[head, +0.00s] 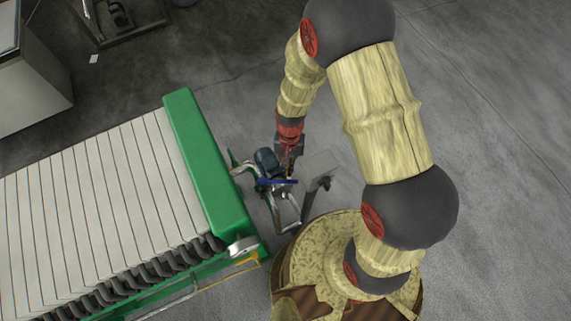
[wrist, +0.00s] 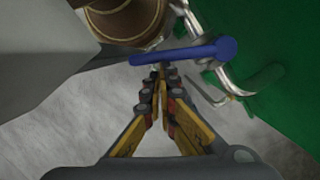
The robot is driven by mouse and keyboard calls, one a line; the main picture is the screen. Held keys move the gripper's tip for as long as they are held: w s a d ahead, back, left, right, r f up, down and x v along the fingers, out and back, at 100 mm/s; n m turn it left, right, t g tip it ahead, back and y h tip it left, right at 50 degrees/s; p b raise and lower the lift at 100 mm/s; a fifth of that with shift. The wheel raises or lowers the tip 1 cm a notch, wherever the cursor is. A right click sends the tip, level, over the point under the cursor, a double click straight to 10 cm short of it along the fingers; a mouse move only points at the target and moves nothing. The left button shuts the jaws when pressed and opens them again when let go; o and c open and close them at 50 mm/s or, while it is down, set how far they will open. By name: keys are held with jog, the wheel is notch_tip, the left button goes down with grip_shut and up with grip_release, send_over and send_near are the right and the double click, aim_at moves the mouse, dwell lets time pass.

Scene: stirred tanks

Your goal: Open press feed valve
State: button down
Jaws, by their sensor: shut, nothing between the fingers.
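The valve's blue lever handle (wrist: 185,52) lies across the upper middle of the wrist view, with its round end at the right. In the head view it is a small blue bar (head: 279,182) by the pipework at the press's end. My gripper (wrist: 160,74) is shut and empty, with its fingertips just below the lever in the wrist view. I cannot tell whether they touch it. In the head view my gripper (head: 289,162) is over the pipework, and its fingertips are hard to make out. The valve body is not clearly visible.
The filter press, with a green end plate (head: 208,165) and pale plates (head: 100,200), fills the left. Silvery pipes (head: 289,212) and a grey panel (head: 320,166) stand close to my gripper. A brown rounded part (wrist: 128,18) is near the lever. Floor at right is clear.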

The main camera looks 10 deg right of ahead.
jog(key=shift+s+m, duration=0.95)
jog(key=shift+m, duration=0.15)
